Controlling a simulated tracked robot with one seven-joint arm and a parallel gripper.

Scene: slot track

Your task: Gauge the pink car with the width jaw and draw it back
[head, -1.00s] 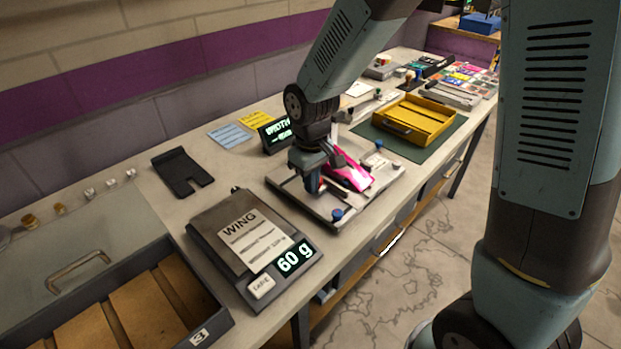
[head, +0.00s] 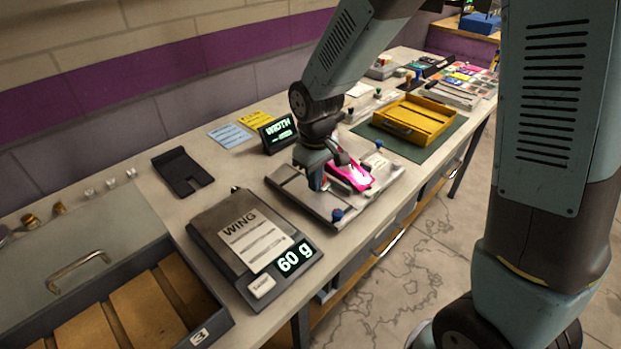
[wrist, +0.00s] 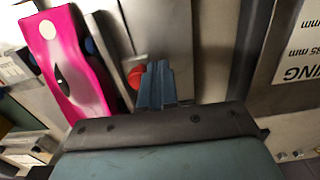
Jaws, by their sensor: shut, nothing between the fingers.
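The pink car (head: 350,178) lies on the pale gauge plate (head: 325,212), partly hidden by my wrist in the head view. In the wrist view the pink car (wrist: 68,70) shows at the left with a white disc on it, beside a grey metal bar (wrist: 112,40), probably the width jaw. A red knob (wrist: 136,77) sits at that bar. My gripper (wrist: 157,82) is shut and empty, its fingers just right of the red knob; I cannot tell whether they touch it. In the head view my gripper (head: 316,184) is low over the plate, left of the car.
The width display (head: 278,132) is lit behind the plate; its lower line is unclear. A scale (head: 250,240) reading 60 g stands at front left. A dark forked piece (head: 182,172) lies at the back. A yellow tray (head: 420,118) on a green mat stands to the right.

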